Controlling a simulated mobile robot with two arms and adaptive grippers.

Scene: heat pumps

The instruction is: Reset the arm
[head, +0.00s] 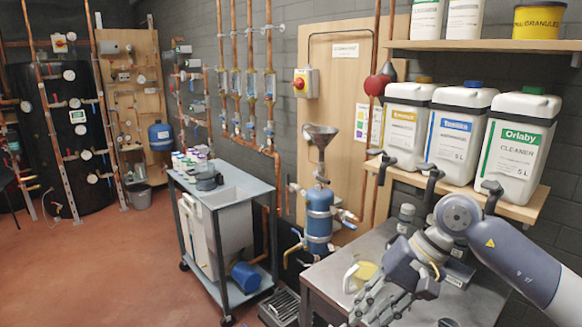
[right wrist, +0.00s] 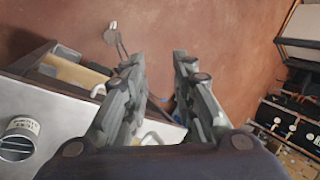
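My right arm (head: 508,250) reaches in from the right edge in the head view, bent over the grey metal bench. My right gripper (head: 372,304) hangs low near the front of that bench, pointing down and to the left. In the right wrist view the same gripper (right wrist: 157,65) has its two fingers apart, with nothing between them. The reddish floor shows past the fingertips. My left arm and left gripper are not in view.
The grey bench (head: 326,272) lies under my right arm. Above it, a wooden shelf (head: 525,210) holds large white canisters (head: 516,142). A blue vessel with a funnel (head: 319,215) stands beside the bench. A grey cart (head: 226,190) stands further left. Open floor (head: 95,270) lies at left.

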